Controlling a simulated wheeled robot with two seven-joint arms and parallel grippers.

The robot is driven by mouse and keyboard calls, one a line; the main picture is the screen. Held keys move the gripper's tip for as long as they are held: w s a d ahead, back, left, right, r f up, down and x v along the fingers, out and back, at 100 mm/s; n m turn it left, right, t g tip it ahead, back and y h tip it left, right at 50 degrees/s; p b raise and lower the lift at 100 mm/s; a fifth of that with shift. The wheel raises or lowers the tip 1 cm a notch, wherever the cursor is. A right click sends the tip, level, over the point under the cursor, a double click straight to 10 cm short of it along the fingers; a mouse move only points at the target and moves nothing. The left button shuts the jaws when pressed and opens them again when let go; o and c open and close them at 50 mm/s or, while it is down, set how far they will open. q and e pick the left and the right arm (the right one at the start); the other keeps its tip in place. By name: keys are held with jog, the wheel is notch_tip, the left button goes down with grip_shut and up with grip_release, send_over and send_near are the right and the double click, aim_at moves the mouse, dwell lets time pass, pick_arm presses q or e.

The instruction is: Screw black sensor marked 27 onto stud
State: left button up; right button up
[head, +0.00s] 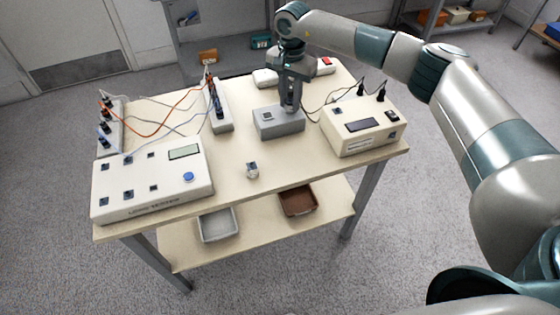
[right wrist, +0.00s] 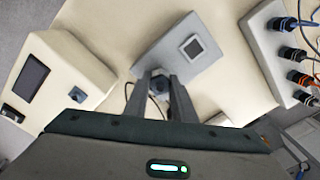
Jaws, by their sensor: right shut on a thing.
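My right gripper (head: 291,108) points down over the right part of the grey block (head: 270,124) on the table. In the right wrist view the gripper (right wrist: 161,90) is shut on a small dark sensor (right wrist: 158,84) between its fingertips, at the near edge of the grey block (right wrist: 172,62). No number is readable on the sensor. The stud is hidden, and I cannot tell whether the sensor touches it. A dark square with a light border shows on the block's top. My left gripper is not in view.
A beige box with a display (head: 362,126) stands right of the block. A large white tester (head: 150,185) stands left. Socket strips (head: 219,115) with cables are behind. A small silvery cube (head: 252,172) sits at the front. Trays (head: 217,226) lie on the lower shelf.

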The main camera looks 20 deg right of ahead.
jog(key=shift+s+f, duration=0.1)
jog(key=shift+f, duration=0.15)
jog(key=shift+m, duration=2)
jog(key=shift+r+m, duration=0.1)
jog(key=shift+m, duration=0.2)
jog(key=m, duration=0.3)
jog(key=shift+p, duration=0.35)
jog(key=shift+m, duration=0.4)
jog(key=shift+o, duration=0.2)
jog(key=shift+m, duration=0.8)
jog(key=shift+r+m+p, duration=0.1)
jog(key=shift+m+p, duration=0.25)
jog(key=shift+m, duration=0.65)
jog(key=shift+w, duration=0.2)
jog(key=shift+c, duration=0.2)
jog(key=shift+m+p, duration=0.4)
jog(key=shift+m, duration=1.6)
